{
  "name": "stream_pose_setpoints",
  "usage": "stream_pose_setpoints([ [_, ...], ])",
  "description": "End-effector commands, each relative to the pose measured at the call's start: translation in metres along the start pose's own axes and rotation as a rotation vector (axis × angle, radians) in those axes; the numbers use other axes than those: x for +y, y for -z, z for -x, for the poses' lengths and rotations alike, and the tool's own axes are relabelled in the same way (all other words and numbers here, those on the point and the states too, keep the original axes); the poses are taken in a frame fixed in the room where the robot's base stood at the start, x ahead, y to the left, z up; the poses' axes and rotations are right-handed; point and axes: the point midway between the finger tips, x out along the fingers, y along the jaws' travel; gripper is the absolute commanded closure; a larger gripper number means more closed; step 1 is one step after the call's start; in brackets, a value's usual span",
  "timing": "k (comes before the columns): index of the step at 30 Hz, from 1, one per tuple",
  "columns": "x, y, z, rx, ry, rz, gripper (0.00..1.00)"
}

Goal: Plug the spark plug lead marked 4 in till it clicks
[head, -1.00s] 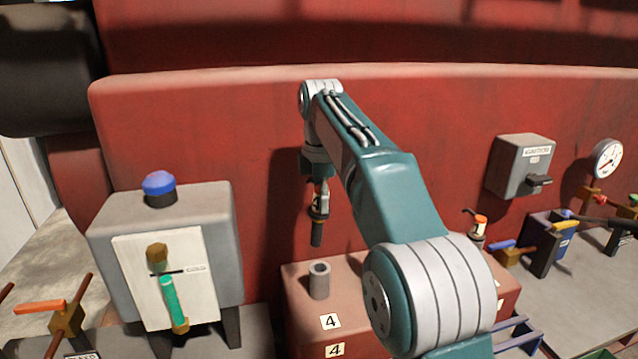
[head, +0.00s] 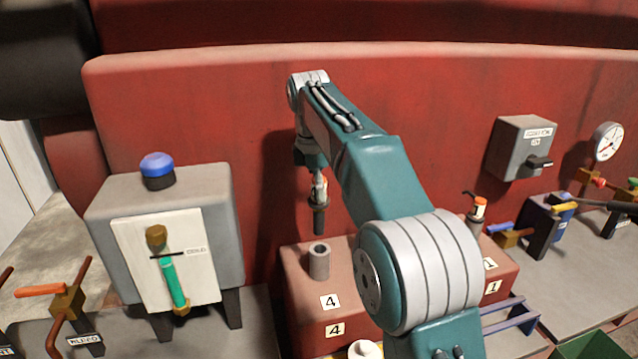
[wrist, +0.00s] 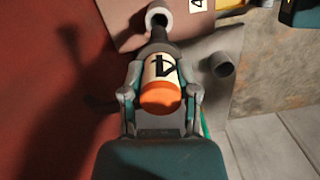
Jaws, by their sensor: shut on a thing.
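My gripper (head: 319,183) is shut on the lead marked 4 (head: 319,217), which points down above the engine block. In the wrist view, the fingers (wrist: 163,84) clasp the lead (wrist: 162,66) from both sides, showing its orange cap, white band with a black 4 and dark boot. The grey round socket (head: 319,264) stands on the red block above two 4 labels. The boot's lower end is above the socket, with a small gap in the head view. In the wrist view, the boot end overlaps the near rim of the socket (wrist: 160,13); exact alignment is hard to tell.
A grey box with a blue button (head: 157,166) and green sight tube stands left of the red block (head: 290,277). Another orange-topped lead (head: 478,208) stands at the block's far right end. A red wall (head: 230,110) is close behind my gripper. Valves stand at both sides.

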Motion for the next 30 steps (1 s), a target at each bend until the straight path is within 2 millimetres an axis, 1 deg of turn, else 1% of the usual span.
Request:
stream_pose_setpoints([
  [30,0.001,0.004,-0.052,0.000,0.001,0.000,1.00],
])
